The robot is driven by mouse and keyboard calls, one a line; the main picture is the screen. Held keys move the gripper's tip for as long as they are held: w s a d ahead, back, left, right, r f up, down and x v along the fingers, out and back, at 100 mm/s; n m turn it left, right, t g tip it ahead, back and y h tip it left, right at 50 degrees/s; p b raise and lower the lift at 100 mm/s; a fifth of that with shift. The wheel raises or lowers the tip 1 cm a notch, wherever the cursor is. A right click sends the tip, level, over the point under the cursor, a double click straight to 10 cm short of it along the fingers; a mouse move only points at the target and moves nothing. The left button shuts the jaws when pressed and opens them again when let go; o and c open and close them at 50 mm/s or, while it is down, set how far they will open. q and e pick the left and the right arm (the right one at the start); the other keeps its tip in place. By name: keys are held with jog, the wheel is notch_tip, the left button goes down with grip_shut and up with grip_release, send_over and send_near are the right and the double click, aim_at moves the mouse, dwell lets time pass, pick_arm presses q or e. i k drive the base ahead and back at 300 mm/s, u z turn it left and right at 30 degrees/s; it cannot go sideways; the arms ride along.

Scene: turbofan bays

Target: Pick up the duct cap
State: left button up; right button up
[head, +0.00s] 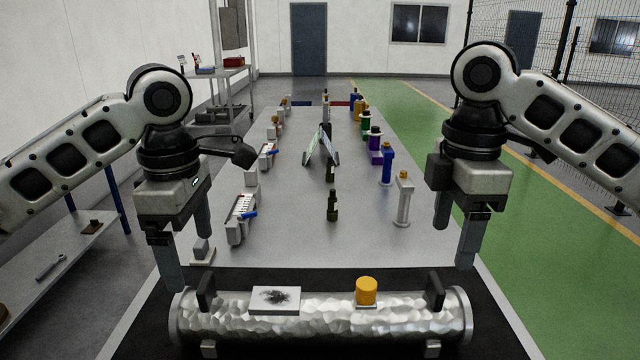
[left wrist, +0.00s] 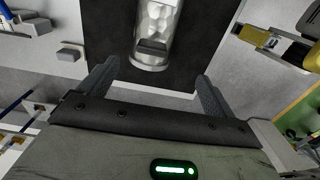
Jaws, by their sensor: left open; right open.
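A silver, crinkled duct (head: 330,325) lies across the black mat at the near end of the table, with a flange at each end. The orange-yellow duct cap (head: 366,291) stands upright on top of it, right of the middle. My left gripper (head: 187,258) is open and empty above the duct's left end, well left of the cap. My right gripper (head: 454,248) is open and empty above the duct's right end, right of the cap. The left wrist view shows one end of the duct (left wrist: 153,30) beyond the open left fingers (left wrist: 156,72); the cap is not visible there.
Two black handles (head: 206,291) (head: 435,290) rise from the duct, with a pale dark-smudged block (head: 276,299) between them. Bottles and canisters (head: 387,163) line the table's right side; white units (head: 241,217) line the left. A dark green bottle (head: 332,205) stands mid-table.

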aim_at(365, 294)
jog(key=k, duration=0.95)
